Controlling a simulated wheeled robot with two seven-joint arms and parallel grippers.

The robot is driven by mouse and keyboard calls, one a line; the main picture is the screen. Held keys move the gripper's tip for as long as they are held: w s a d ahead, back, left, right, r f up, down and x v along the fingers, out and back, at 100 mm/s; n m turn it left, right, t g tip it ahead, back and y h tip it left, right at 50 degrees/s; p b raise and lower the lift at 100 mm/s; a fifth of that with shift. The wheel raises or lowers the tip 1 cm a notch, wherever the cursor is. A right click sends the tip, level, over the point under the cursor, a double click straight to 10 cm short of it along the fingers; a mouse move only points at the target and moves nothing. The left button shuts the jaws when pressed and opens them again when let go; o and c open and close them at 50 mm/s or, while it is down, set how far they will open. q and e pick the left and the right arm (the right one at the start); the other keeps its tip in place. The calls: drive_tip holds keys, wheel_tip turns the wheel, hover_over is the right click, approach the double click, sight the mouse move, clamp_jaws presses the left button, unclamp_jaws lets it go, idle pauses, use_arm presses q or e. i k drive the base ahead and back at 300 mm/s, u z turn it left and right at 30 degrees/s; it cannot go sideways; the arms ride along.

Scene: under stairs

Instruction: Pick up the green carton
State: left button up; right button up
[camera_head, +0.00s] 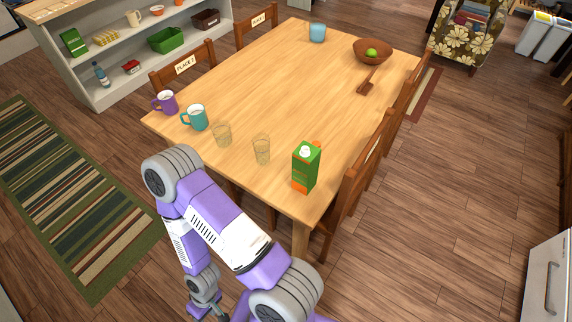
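The green carton (306,168) has orange at its base and a white cap. It stands upright near the table's front right corner. My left gripper (208,316) is low at the bottom edge of the picture, below and left of the table and well apart from the carton. It is small and partly cut off, so I cannot tell whether it is open or shut. My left arm bends up in front of the table's front edge. My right gripper is not in view.
On the wooden table (285,85), two clear glasses (222,134) (261,150) stand left of the carton. A teal mug (196,118) and a purple mug (166,102) are farther left. A chair (352,185) stands close on the carton's right. The table's middle is clear.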

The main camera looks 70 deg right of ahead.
sight(306, 158)
drive_tip(key=i, duration=0.95)
drive_tip(key=z, duration=2.35)
